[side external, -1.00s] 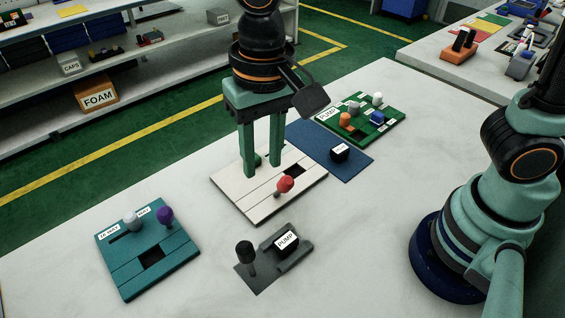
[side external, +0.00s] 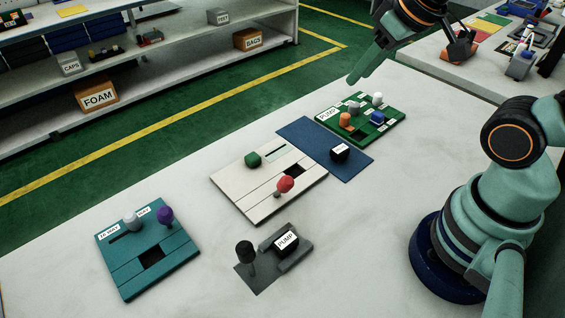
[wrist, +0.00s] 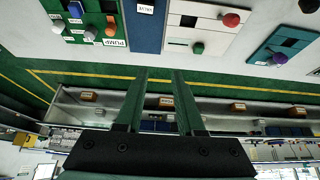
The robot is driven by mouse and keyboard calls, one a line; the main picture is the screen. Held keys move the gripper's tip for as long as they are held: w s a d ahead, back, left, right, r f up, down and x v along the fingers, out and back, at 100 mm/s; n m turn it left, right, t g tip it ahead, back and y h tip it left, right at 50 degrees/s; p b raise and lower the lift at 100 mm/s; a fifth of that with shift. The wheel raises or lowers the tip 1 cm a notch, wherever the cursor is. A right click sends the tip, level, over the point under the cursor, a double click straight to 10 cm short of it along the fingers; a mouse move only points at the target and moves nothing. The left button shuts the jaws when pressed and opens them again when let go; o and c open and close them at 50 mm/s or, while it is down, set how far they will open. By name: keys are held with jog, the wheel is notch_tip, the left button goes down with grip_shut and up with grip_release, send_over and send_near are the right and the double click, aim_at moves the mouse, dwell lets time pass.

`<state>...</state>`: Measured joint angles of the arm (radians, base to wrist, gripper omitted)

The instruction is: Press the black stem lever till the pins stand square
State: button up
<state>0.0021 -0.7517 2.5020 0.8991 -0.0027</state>
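The black stem lever (side external: 246,256) stands upright on a dark grey base plate at the front middle in the side view. Beside it is a dark holder with a black block (side external: 286,243) labelled PUMP. A black knob (wrist: 309,5) shows at the top right edge of the wrist view. My gripper (wrist: 158,75) is open and empty, its two fingers apart in the wrist view. In the side view it is raised and tilted at the upper right, beyond the green board and far from the lever. I cannot make out any pins.
A white board (side external: 238,196) carries a red knob (side external: 285,184) and a green knob (side external: 253,159). A teal board (side external: 130,275) with white and purple knobs is at left. A blue mat (side external: 300,137) bears a black block; a green board (side external: 392,136) holds several parts.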

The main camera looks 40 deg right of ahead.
jog(key=shift+o, duration=0.3)
jog(key=o, duration=0.4)
jog(key=shift+a, duration=0.15)
jog(key=n+g, duration=0.3)
jog(key=g, duration=0.2)
send_over(245, 255)
jog(key=w+d, duration=0.1)
jog(key=f, duration=1)
jog(key=shift+w+d+f, duration=0.1)
jog(key=shift+w+d, duration=0.1)
jog(key=shift+a+f, duration=0.15)
jog(key=shift+f, duration=0.05)
jog(key=f, duration=1.1)
jog(key=shift+s+a+f, duration=0.1)
jog(key=shift+a+f, duration=0.1)
jog(key=shift+f, duration=0.15)
jog(key=shift+c, duration=0.3)
grip_shut()
